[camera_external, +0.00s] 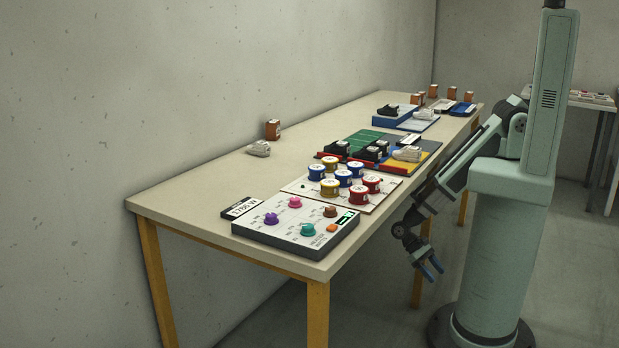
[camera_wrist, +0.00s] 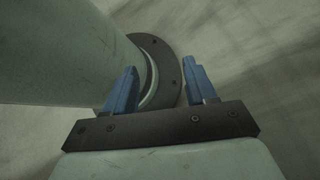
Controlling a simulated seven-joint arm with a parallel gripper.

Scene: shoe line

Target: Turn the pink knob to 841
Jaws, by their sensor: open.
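The pink knob (camera_external: 295,202) is on a grey control panel (camera_external: 290,237) at the near end of the table. The panel also carries a purple knob (camera_external: 271,218), a teal knob (camera_external: 307,229), a brown knob (camera_external: 330,211) and an orange button or knob (camera_external: 332,228).
Several red, blue and yellow spools (camera_external: 371,184) sit on a board beyond the panel, with shoes on coloured trays (camera_external: 404,167) farther back. The table's right edge lies between my gripper and the panel.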

